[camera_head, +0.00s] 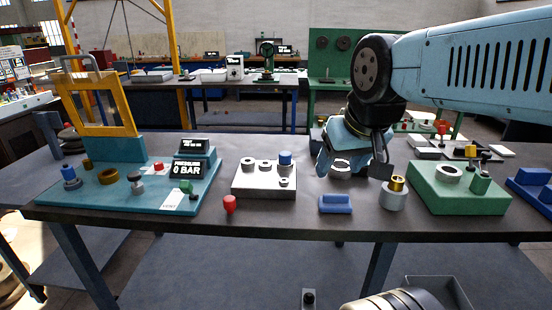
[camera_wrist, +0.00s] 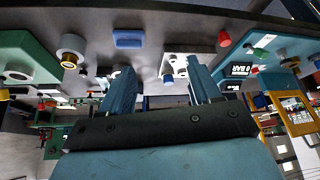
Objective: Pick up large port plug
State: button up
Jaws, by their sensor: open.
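I cannot tell for sure which piece is the large port plug. A blue round plug (camera_head: 285,158) sits on the white ported block (camera_head: 262,192), among several raised ring ports. A smaller red plug (camera_head: 230,204) stands alone on the bench in front of that block. My gripper (camera_head: 348,166) is open above the bench, to the right of the white block. In the wrist view, its two blue fingers are spread (camera_wrist: 163,88), with the blue plug (camera_wrist: 168,78) showing beyond and between them. No plug is seen touching the fingers.
A blue block (camera_head: 335,204) and a grey cylinder with a brass ring (camera_head: 394,194) stand near the bench's front. A green block (camera_head: 459,188) is at right. A teal panel (camera_head: 120,194) with a yellow frame and pressure display fills the left.

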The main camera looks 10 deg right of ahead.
jog(key=shift+s, duration=0.15)
jog(key=shift+o, duration=0.2)
jog(key=shift+o, duration=1.3)
jog(key=shift+w+r, duration=0.25)
jog(key=shift+w, duration=0.1)
jog(key=n+g, duration=0.4)
jog(key=n, duration=0.2)
send_over(285, 153)
jog(key=s+d, duration=0.2)
notch_tip(285, 153, down, 6)
jog(key=shift+y, duration=0.3)
jog(key=f, duration=0.5)
jog(key=w+a+f, duration=0.1)
jog(key=f, duration=0.1)
jog(key=shift+f, duration=0.4)
jog(key=shift+w+a+f, duration=0.15)
jog(key=shift+f, duration=0.7)
jog(key=shift+w+a+f, duration=0.1)
jog(key=shift+a+f, duration=0.1)
jog(key=shift+f, duration=0.65)
jog(key=shift+w+a+f, duration=0.15)
jog(key=shift+f, duration=0.7)
